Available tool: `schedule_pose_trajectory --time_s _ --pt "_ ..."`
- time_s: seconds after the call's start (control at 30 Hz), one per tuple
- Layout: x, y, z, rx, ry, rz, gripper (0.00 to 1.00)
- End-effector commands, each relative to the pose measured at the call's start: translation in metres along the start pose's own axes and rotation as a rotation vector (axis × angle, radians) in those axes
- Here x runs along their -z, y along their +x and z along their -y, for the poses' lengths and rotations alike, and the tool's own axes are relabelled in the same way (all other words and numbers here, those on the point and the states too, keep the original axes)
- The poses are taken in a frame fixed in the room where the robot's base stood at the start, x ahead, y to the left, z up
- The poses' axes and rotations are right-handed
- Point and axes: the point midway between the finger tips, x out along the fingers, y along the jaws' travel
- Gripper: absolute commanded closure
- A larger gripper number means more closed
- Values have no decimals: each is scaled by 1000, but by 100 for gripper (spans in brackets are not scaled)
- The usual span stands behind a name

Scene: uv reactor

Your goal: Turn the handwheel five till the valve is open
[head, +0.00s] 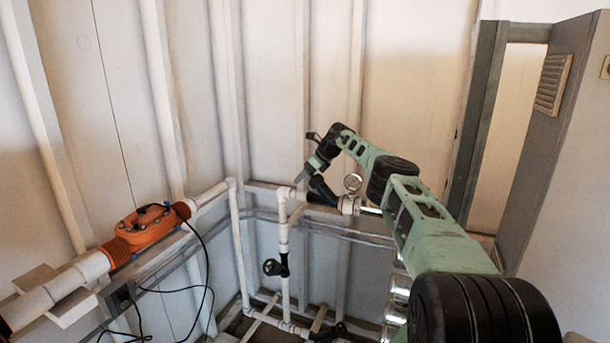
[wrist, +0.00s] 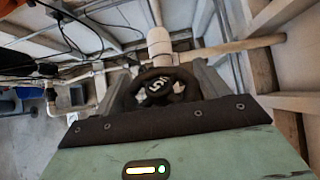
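A black handwheel (wrist: 160,88) with a white marking on its hub faces the wrist camera, on a white pipe. The marking looks like a 5 but is partly unclear. My gripper (wrist: 163,80) has one grey finger on each side of the wheel. The fingers are spread apart, close to the rim; I cannot tell whether they press on it. In the head view my gripper (head: 302,174) is beside a black valve part (head: 322,190) on the white pipework. The dark palm edge hides the wheel's lower part.
Another black handwheel (head: 275,267) is lower on a vertical pipe. An orange unit (head: 148,226) with black cables is at left. Ribbed wall panels stand behind; a grey cabinet (head: 552,130) is at right.

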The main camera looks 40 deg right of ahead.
Motion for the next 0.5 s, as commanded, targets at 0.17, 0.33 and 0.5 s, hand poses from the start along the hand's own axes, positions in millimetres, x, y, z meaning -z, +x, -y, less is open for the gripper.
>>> schedule_pose_trajectory --time_s 0.17,0.33,0.5 --pt "1 -9 2 3 1 2 27" --pt "3 -37 2 5 -2 1 27" --pt "3 -77 1 5 -1 1 27"
